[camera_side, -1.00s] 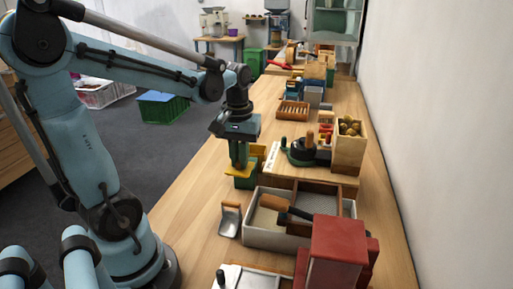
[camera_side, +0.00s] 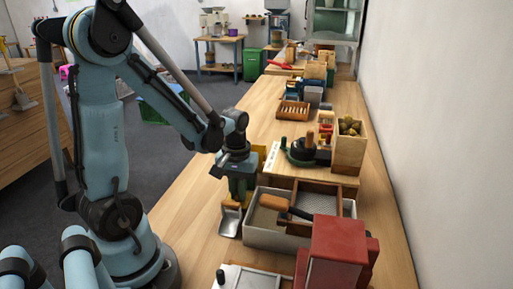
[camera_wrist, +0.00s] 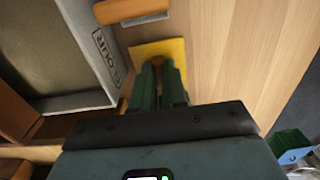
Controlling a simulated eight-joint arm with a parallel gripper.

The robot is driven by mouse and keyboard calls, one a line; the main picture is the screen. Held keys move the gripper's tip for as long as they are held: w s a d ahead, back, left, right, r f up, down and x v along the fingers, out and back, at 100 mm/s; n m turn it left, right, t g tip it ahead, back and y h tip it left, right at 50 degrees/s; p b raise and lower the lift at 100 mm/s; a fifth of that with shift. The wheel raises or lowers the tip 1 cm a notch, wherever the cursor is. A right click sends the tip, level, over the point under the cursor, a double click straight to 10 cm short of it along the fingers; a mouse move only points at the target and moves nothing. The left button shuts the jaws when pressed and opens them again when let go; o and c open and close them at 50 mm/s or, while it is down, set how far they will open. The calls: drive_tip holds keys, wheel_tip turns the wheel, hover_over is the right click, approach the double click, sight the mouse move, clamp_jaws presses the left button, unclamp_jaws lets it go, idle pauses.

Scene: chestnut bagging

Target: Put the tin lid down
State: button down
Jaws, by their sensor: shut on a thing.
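My gripper (camera_wrist: 158,84) is shut on the flat, square yellow tin lid (camera_wrist: 165,52), gripping its near edge between two dark green fingers. In the wrist view the lid lies flat-looking over the wooden bench; I cannot tell whether it touches the wood. In the side view my gripper (camera_side: 240,192) is low beside the left corner of the grey-walled tray, behind the metal scoop. The lid does not show clearly there, hidden by the gripper.
The metal scoop (camera_side: 230,219) with a wooden handle (camera_wrist: 131,10) lies close by. The grey-walled tray (camera_side: 268,240) is just to the right, with a wooden-framed sieve (camera_side: 318,199) over it. Bare bench (camera_side: 190,222) lies to the left, ending at its left edge.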

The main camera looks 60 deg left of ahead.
drive_tip(key=shift+f, duration=0.35)
drive_tip(key=shift+f, duration=0.15)
drive_tip(key=c, duration=1.2)
unclamp_jaws()
drive_tip(key=shift+o, duration=0.2)
wheel_tip(320, 180, up, 12)
drive_tip(key=w+d+m+t, duration=0.1)
drive_tip(key=d+m+t, duration=0.6)
drive_tip(key=d+m, duration=0.2)
drive_tip(key=shift+d+r, duration=0.35)
drive_tip(key=shift+d, duration=0.5)
drive_tip(key=shift+w, duration=0.1)
